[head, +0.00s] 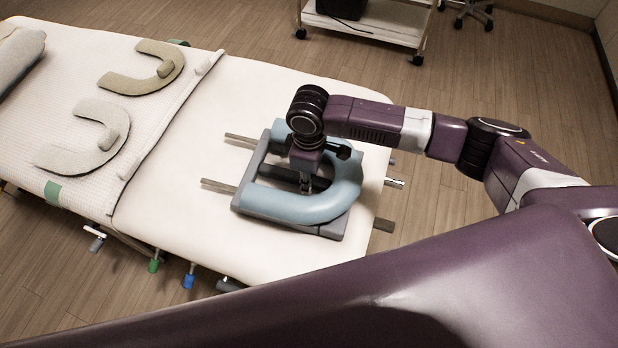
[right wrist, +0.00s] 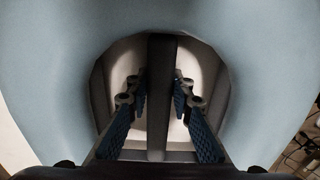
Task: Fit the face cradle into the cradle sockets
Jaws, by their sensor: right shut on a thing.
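The face cradle (head: 335,203) is a light-blue U-shaped cushion on a grey frame, over the right end of the massage table. Two flat metal rods (head: 220,185) stick out from its left side. My right gripper (head: 306,186) reaches down into the cushion's opening. In the right wrist view its fingers (right wrist: 158,115) stand on both sides of a dark bar (right wrist: 161,90) of the cradle, holding it; the blue cushion (right wrist: 50,70) surrounds them. Small metal pieces (head: 395,183) show at the table's right edge; I cannot tell whether they are the cradle sockets. My left gripper is out of view.
The white massage table (head: 180,185) carries two beige U-shaped pads (head: 145,72) (head: 85,145) and a rolled bolster (head: 18,55) at left. Coloured knobs (head: 188,280) hang along its near edge. A white trolley (head: 365,30) stands behind.

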